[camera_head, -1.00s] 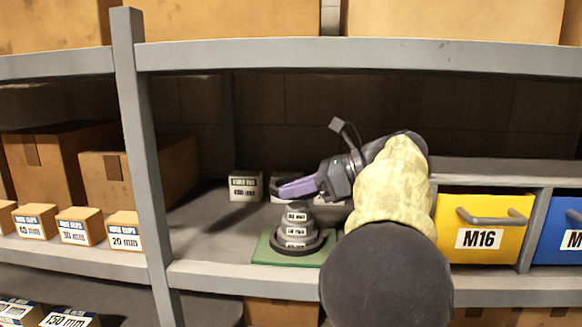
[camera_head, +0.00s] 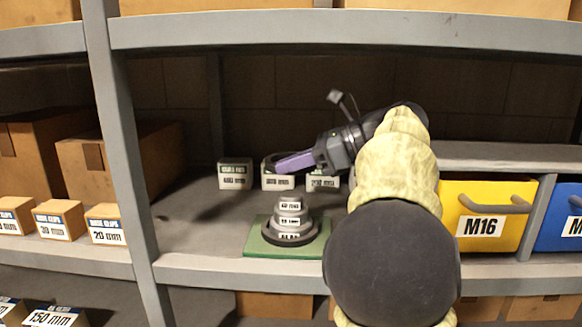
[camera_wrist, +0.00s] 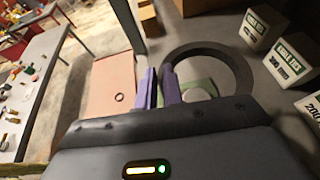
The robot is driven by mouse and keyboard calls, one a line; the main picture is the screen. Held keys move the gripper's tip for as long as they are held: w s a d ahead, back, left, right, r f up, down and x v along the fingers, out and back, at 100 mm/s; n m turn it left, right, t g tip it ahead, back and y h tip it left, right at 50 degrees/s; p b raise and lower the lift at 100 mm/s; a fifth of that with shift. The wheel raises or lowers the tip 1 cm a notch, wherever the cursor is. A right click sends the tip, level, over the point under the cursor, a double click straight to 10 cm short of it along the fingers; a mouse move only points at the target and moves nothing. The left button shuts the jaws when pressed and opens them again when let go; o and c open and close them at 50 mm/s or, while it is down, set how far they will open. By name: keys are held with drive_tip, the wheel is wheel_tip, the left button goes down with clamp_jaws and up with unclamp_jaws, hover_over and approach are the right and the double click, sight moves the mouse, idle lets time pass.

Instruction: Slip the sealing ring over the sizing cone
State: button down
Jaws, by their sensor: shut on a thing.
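The sizing cone (camera_head: 290,221) is a grey stepped cone with white labels, upright on a green plate (camera_head: 256,246) on the shelf. A dark band surrounds its foot. My gripper (camera_head: 294,162) has purple fingers and is above the cone, clear of its top. In the wrist view my gripper (camera_wrist: 158,86) is shut on the left edge of the black sealing ring (camera_wrist: 242,72). The ring is not around the cone. The cone's pale top (camera_wrist: 197,95) shows low in the ring's opening, partly hidden by my gripper. In the head view the ring is hard to make out.
Small labelled boxes (camera_head: 235,174) stand behind the cone. A yellow M16 bin (camera_head: 484,205) is at the right, beyond my arm. A grey shelf post (camera_head: 124,160) stands at the left. The shelf is bare left of the green plate.

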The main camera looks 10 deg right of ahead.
drive_tip(key=shift+f+b, duration=2.8)
drive_tip(key=shift+b, duration=0.7)
drive_tip(key=c, duration=1.5)
unclamp_jaws()
drive_tip(key=shift+o, duration=0.2)
drive_tip(key=shift+r, duration=0.1)
wheel_tip(320, 180, up, 9)
drive_tip(key=shift+f+p, duration=0.2)
drive_tip(key=shift+p, duration=0.25)
drive_tip(key=shift+r, duration=0.65)
